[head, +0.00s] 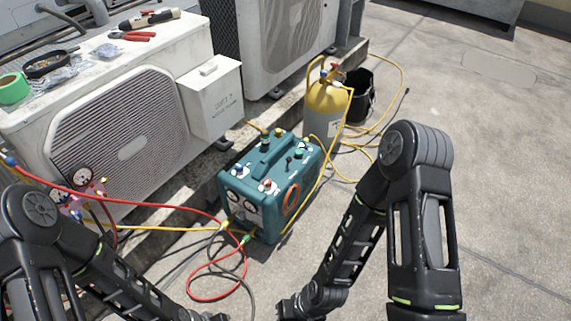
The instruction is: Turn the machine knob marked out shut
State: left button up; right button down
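The teal machine (237,189) stands on the rooftop floor in the middle of the head view, with a carry handle on top. A blue knob (238,169) and a red knob (267,185) sit on its near top edge. Small dark knobs or fittings (289,160) sit further back on the top. The labels are too small to read, so I cannot tell which knob is marked out, nor how any is turned. Both my arms reach down to the bottom edge, short of the machine. Their grippers are cut off below the picture.
A yellow-topped cylinder (326,99) and a black bucket (358,97) stand behind the machine. A white condenser (160,50) with tools on it is at left. A gauge set (82,178) hangs there. Red (150,203) and yellow hoses cross the floor. The right floor is clear.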

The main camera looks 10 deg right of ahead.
aim_at(266, 183)
jog(key=i+l+z, duration=0.55)
jog(key=z, duration=0.15)
jog(key=i+l+z, duration=0.15)
jog(key=i+z, duration=0.2)
jog(key=k, duration=0.05)
